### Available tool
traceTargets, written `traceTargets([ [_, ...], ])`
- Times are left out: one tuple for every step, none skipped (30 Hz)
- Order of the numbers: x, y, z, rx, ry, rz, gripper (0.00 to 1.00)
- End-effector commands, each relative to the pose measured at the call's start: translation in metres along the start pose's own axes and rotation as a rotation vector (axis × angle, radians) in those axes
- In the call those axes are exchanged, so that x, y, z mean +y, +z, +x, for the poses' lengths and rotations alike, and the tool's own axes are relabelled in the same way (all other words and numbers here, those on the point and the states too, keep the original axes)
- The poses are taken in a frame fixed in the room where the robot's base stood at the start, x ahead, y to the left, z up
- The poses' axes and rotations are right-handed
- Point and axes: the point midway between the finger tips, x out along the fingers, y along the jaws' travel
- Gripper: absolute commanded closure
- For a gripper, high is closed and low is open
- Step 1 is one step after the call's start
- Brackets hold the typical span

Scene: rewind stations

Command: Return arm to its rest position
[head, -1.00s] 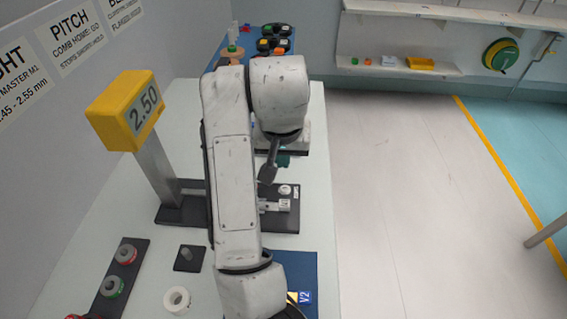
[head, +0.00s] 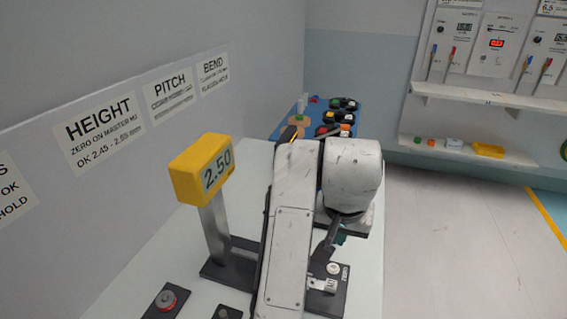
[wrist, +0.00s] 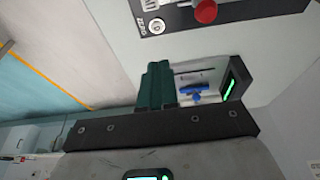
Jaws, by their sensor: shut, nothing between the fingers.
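My arm (head: 292,235) reaches up from the bottom of the head view and bends over at the elbow, with its forearm hanging down over the bench. Only a little of my gripper (head: 341,238) shows there, as dark green behind the dark wrist link. In the wrist view my gripper (wrist: 157,85) has its two dark green fingers together, with nothing between them. The fingers look clear of the things around them.
A yellow gauge (head: 203,170) reading 2.50 stands on a post close left of my arm. Its dark base (head: 330,300) lies under the forearm. Coloured parts fill a blue tray (head: 290,128) behind. A wall shelf (head: 470,150) and open floor lie right.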

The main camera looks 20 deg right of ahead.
Motion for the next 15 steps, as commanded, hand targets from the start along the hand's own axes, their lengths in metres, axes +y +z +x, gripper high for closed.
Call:
traceTargets([
  [0.0,0.0,0.0,0.0,0.0,0.0,1.0],
  [0.0,0.0,0.0,0.0,0.0,0.0,1.0],
  [0.004,-0.001,0.003,0.005,0.007,-0.002,1.0],
  [0.008,-0.002,0.005,0.012,0.012,-0.005,1.0],
  [0.013,-0.003,0.008,0.019,0.018,-0.01,1.0],
  [0.021,-0.004,0.013,0.033,0.031,-0.019,1.0],
  [0.029,-0.005,0.018,0.045,0.041,-0.027,1.0],
  [0.037,-0.006,0.022,0.056,0.052,-0.038,1.0],
  [0.049,-0.006,0.03,0.072,0.067,-0.056,1.0],
  [0.058,-0.006,0.036,0.085,0.08,-0.072,1.0],
  [0.067,-0.005,0.042,0.096,0.091,-0.09,1.0],
  [0.079,-0.003,0.05,0.106,0.105,-0.116,1.0],
  [0.087,-0.001,0.056,0.112,0.113,-0.136,1.0],
  [0.096,0.002,0.062,0.117,0.121,-0.154,1.0],
  [0.107,0.007,0.07,0.121,0.131,-0.181,1.0],
])
